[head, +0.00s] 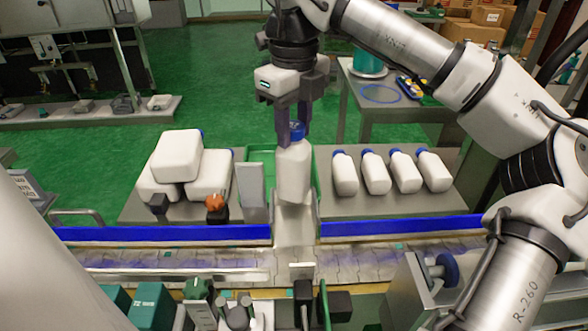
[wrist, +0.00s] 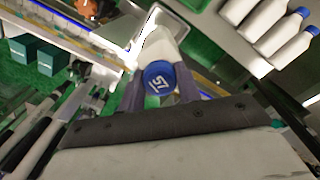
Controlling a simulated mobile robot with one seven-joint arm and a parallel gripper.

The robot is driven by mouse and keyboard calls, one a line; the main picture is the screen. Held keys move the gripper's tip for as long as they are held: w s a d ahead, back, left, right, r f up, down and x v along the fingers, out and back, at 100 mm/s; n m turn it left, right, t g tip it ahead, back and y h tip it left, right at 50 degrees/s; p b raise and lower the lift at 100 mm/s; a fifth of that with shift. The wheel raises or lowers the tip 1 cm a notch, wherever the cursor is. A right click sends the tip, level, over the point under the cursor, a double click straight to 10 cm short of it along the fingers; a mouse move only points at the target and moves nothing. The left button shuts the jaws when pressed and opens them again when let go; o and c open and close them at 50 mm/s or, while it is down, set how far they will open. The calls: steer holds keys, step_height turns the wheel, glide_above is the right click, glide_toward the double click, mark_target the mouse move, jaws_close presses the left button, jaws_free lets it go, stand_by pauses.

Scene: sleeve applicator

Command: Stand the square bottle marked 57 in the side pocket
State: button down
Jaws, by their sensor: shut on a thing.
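The square bottle marked 57 is white with a blue cap; in the head view its body (head: 294,175) hangs nearly upright below my gripper (head: 297,132). The wrist view shows the cap (wrist: 157,80) with the number 57 between my gripper's two fingers (wrist: 157,92). My gripper is shut on the bottle at its cap. The bottle is in front of a green-edged opening (head: 316,182) beside a grey upright plate (head: 253,193). I cannot tell which part is the side pocket, or whether the bottle's base touches anything; a pale metal chute (head: 295,228) shows below it.
Several white bottles with blue caps (head: 376,172) lie on the right metal shelf. Larger white jugs (head: 176,156) are stacked on the left, near an orange knob (head: 215,202). A conveyor (head: 180,259) with a blue rail (head: 160,234) runs across the front.

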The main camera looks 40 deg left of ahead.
mark_target(294, 168)
step_height(294, 168, down, 9)
steer(key=shift+r+p, duration=0.15)
steer(key=shift+p, duration=0.2)
steer(key=shift+f, duration=0.2)
steer(key=c, duration=1)
jaws_free()
steer(key=shift+r, duration=0.1)
step_height(294, 168, up, 12)
steer(key=shift+r+b, duration=0.1)
steer(key=shift+b, duration=0.3)
